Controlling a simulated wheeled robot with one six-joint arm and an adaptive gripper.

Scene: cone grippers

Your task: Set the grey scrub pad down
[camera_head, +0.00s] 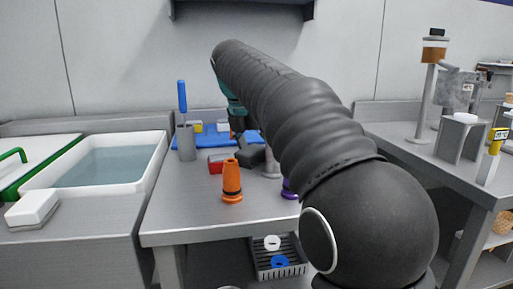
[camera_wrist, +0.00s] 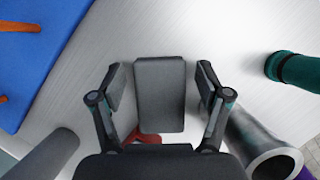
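The grey scrub pad (camera_wrist: 160,92) shows in the wrist view as a dark grey rounded block between the two fingers of my gripper (camera_wrist: 161,90). The fingers stand apart at its sides. A clear gap shows between the pad and the right finger; the left finger is very close to its edge, and I cannot tell whether they touch. The pad appears to be on or just above the grey metal table. In the head view my gripper (camera_head: 249,153) is a dark shape low over the table, and I cannot pick out the pad there.
A red block (camera_head: 217,163), an orange cone (camera_head: 232,182) and a purple thing (camera_head: 289,190) stand nearby. Behind lies a blue mat (camera_head: 206,141); a grey holder (camera_head: 186,146) with a blue-handled tool is at left. A metal cylinder (camera_wrist: 262,141) is close right of my gripper.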

